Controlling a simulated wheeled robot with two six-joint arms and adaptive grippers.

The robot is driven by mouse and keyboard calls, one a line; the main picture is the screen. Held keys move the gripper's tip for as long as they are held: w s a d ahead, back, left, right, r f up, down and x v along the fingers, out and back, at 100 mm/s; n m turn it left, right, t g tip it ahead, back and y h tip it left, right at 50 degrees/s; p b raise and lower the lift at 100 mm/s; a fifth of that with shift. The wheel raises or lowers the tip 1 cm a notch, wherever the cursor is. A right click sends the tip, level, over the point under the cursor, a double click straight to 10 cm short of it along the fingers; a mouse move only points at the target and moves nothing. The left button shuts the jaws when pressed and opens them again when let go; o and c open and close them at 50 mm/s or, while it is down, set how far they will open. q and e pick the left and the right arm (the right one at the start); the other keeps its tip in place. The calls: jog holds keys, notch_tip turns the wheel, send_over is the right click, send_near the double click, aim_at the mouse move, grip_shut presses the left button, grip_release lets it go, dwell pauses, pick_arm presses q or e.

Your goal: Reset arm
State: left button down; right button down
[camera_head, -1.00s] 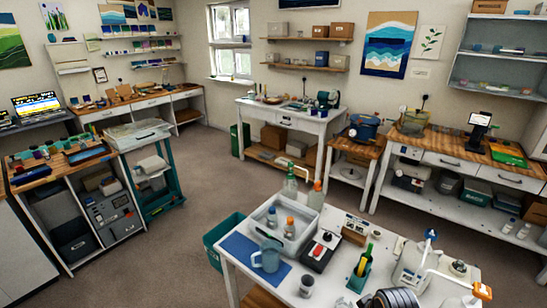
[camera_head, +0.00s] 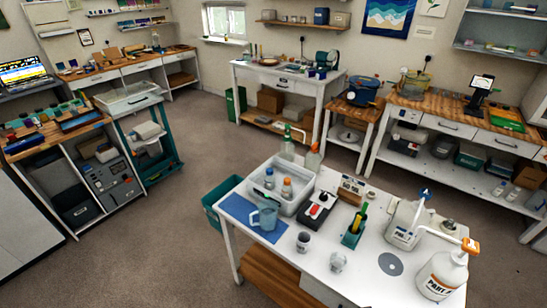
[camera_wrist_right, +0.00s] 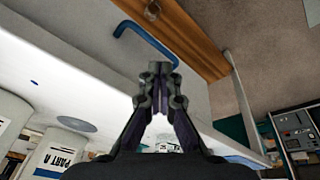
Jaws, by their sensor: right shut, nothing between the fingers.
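My right gripper (camera_wrist_right: 158,72) shows in the wrist view. Its dark fingers are together at the tips and nothing is held between them. In that view the fingers lie in front of a white panel, apart from a white bottle marked PART A (camera_wrist_right: 62,150) at the lower left. Neither gripper shows in the head view. The bottle shows there too, as a white jug with an orange pump (camera_head: 442,274) at the right end of the white table (camera_head: 335,272).
On the table stand a blue-pump jug (camera_head: 404,226), a grey tub with bottles (camera_head: 290,208), a blue pitcher (camera_head: 264,216) and a flat grey disc (camera_head: 390,264). A bent blue bar (camera_wrist_right: 148,40) is close to my right fingertips. Open floor (camera_head: 185,225) lies left of the table.

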jog(key=s+d+f+g+b, duration=0.1)
jog(key=s+f, duration=0.4)
jog(key=f, duration=0.6)
jog(key=s+d+f+b, duration=0.1)
jog(key=s+f, duration=0.4)
jog(key=f, duration=0.6)
jog(key=s+f, duration=0.7)
jog(key=s, duration=0.5)
jog(key=shift+f+g, duration=0.15)
jog(key=shift+g, duration=0.25)
jog(key=shift+d, duration=0.1)
